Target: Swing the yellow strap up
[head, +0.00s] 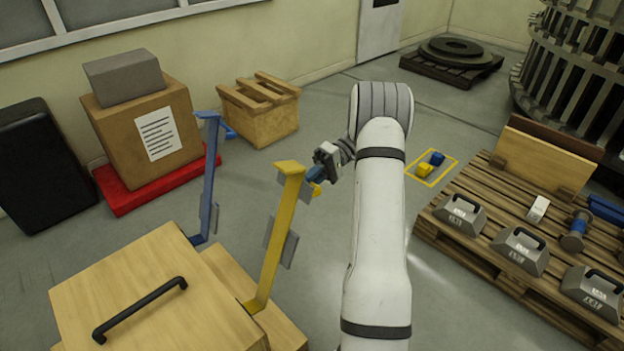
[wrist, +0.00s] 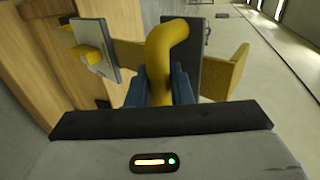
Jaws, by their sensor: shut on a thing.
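The yellow strap (head: 276,235) stands up, slightly tilted, from the side of a wooden crate (head: 150,300) in the head view. Its top end bends over, and a grey plate is fixed partway along it. My gripper (head: 318,180) is at the strap's upper end, on its right side. In the wrist view my gripper (wrist: 172,88) has its blue fingers closed around a curved yellow handle (wrist: 163,55) of the strap. A blue strap (head: 209,180) stands upright to the left of the yellow one. Its handle points right.
A black handle (head: 140,308) sits on the crate lid. A pallet (head: 450,235) with several grey weights is at the right. A cardboard box (head: 115,125) on a red base and a small wooden crate (head: 262,125) stand behind. Grey floor is clear between them.

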